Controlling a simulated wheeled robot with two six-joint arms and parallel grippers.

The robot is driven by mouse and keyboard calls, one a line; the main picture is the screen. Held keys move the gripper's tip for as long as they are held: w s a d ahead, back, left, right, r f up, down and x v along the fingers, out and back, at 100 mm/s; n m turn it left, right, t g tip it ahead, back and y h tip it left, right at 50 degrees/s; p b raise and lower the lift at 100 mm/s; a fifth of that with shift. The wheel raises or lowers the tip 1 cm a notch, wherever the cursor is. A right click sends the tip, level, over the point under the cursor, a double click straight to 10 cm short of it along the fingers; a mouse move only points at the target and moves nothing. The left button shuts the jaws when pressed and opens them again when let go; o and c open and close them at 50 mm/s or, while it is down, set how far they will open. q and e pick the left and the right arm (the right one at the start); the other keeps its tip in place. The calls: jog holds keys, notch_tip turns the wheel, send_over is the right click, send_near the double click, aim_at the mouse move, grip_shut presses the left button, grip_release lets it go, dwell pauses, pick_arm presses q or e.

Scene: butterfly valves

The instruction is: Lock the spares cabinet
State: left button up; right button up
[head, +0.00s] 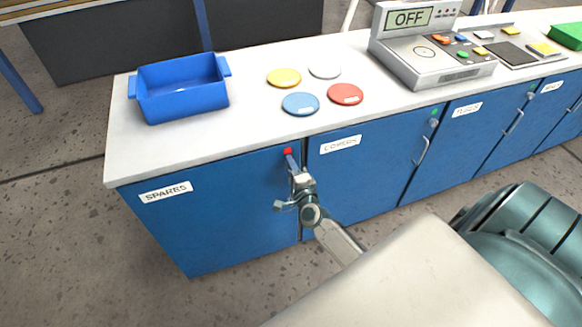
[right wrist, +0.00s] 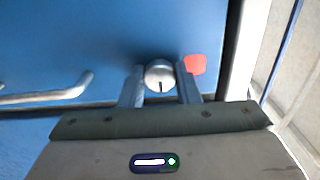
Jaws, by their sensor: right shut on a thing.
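The spares cabinet (head: 225,205) is the blue door at the left end of the bench, shut flush as far as I can see, with a "SPARES" label. A small red marker (head: 288,151) shows near its upper right corner; it also shows in the right wrist view (right wrist: 195,64). Beside it is a round silver lock knob (right wrist: 160,73) with a dark slot line. My right gripper (head: 298,182) is at the door, its two fingers shut on the knob from both sides. In the head view the gripper hides the knob. My left gripper is not in view.
The door's bar handle (right wrist: 50,96) lies beside the gripper. Neighbouring blue cabinets carry green markers (head: 434,123) and handles. On the white bench (head: 250,131) are a blue bin (head: 183,100), several coloured discs and a grey device (head: 430,66) reading "OFF".

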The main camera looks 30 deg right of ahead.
jog(key=o, duration=1)
jog(key=b+v, duration=0.1)
jog(key=v, duration=0.9)
jog(key=shift+s+a, duration=0.15)
jog(key=shift+s, duration=0.2)
jog(key=s+a+f+n+g+y, duration=0.15)
jog(key=s+f+n+g, duration=0.35)
jog(key=f, duration=0.9)
jog(key=s+a+f+n+g+y, duration=0.15)
jog(key=s+f+n, duration=0.45)
jog(key=f, duration=0.8)
jog(key=s+f+n+g, duration=0.3)
jog(key=s+f, duration=0.3)
jog(key=s, duration=0.3)
jog(key=s+f+n+g, duration=0.3)
jog(key=s+f, duration=0.3)
jog(key=s, duration=0.4)
jog(key=s+f+n+g, duration=0.4)
jog(key=s+f, duration=0.2)
jog(key=s, duration=0.3)
jog(key=shift+s+d, duration=0.2)
jog(key=shift+s, duration=0.15)
